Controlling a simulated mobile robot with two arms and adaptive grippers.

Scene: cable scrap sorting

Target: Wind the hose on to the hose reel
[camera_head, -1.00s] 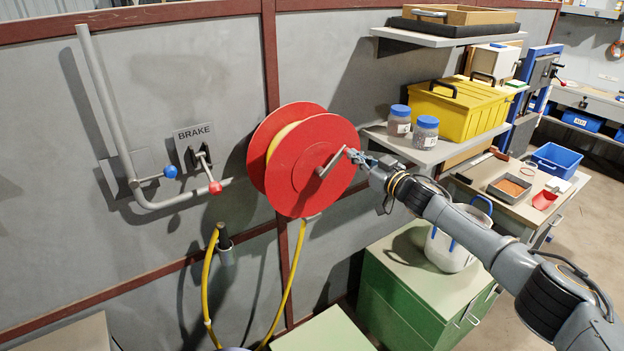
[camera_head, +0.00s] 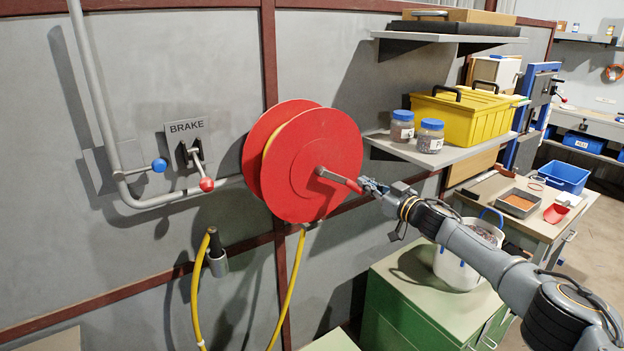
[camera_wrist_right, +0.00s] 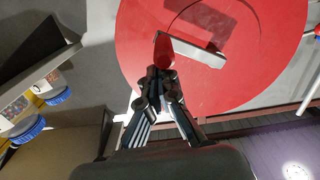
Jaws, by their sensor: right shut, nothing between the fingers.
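The red hose reel (camera_head: 310,135) is mounted on the grey wall. Yellow hose (camera_head: 287,290) hangs from beneath it, and a little shows between its flanges. A grey crank arm (camera_head: 328,173) with a red handle (camera_head: 349,184) sticks out from the front flange, pointing right and slightly down. My right gripper (camera_head: 371,187) is shut and empty, its fingertips at the handle's end; I cannot tell whether they touch. In the right wrist view, the shut fingers (camera_wrist_right: 160,78) are just below the red handle (camera_wrist_right: 164,50) and the grey crank arm (camera_wrist_right: 200,52). My left gripper is out of view.
A brake lever with a red knob (camera_head: 206,184) and a pipe valve with a blue knob (camera_head: 159,165) are left of the reel. A shelf (camera_head: 440,152) with jars and a yellow box is on the right. A white bucket (camera_head: 462,270) stands on a green cabinet (camera_head: 400,287).

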